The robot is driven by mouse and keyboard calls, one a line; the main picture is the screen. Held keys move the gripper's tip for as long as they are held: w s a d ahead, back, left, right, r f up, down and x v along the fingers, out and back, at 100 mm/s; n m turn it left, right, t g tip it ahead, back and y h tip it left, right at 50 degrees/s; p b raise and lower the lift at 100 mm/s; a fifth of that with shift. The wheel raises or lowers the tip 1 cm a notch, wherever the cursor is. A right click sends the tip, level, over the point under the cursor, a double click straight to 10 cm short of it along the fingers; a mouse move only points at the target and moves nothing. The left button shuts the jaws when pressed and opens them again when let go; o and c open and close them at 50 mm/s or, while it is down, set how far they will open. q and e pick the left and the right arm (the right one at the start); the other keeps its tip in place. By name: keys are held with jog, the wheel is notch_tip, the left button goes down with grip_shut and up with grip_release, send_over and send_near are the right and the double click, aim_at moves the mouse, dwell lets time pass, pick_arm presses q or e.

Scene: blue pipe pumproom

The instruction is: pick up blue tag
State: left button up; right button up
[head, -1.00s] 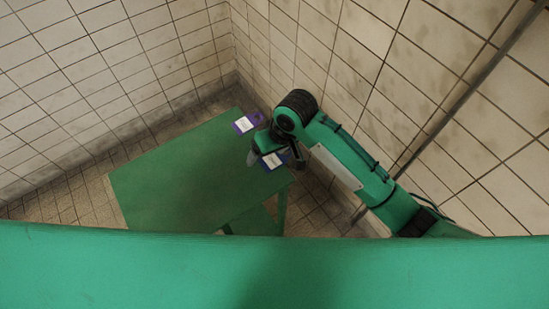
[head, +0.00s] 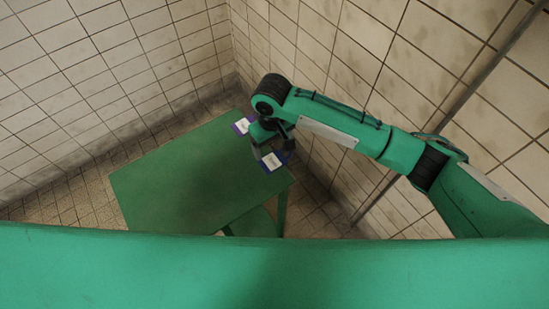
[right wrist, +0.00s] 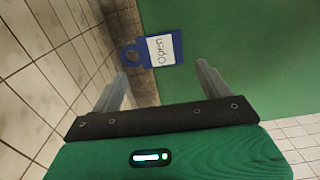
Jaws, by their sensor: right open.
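A blue tag (head: 274,162) with a white label lies at the right edge of the green table (head: 180,175). In the right wrist view a blue tag (right wrist: 177,47) shows with the word "Open" on its label. Its ring reaches past the table edge. A second tag (head: 241,126), blue-purple with a white label, lies at the far corner, partly hidden by my arm. My right gripper (head: 268,150) is open and empty, above the table edge beside the nearer tag. In the wrist view, its fingers (right wrist: 163,84) stand apart, with the tag beyond their tips. My left gripper is not in view.
Tiled walls (head: 330,60) stand close behind and to the right of the table. A narrow strip of tiled floor (head: 310,200) separates the table from the right wall. The rest of the tabletop is clear. A pipe (head: 450,115) runs along the right wall.

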aim_at(272, 161)
jog(key=shift+f, duration=0.9)
jog(key=shift+a+f+p, duration=0.1)
jog(key=shift+f+p, duration=0.7)
jog(key=shift+f, duration=1.9)
jog(key=shift+c, duration=0.2)
jog(key=c, duration=0.7)
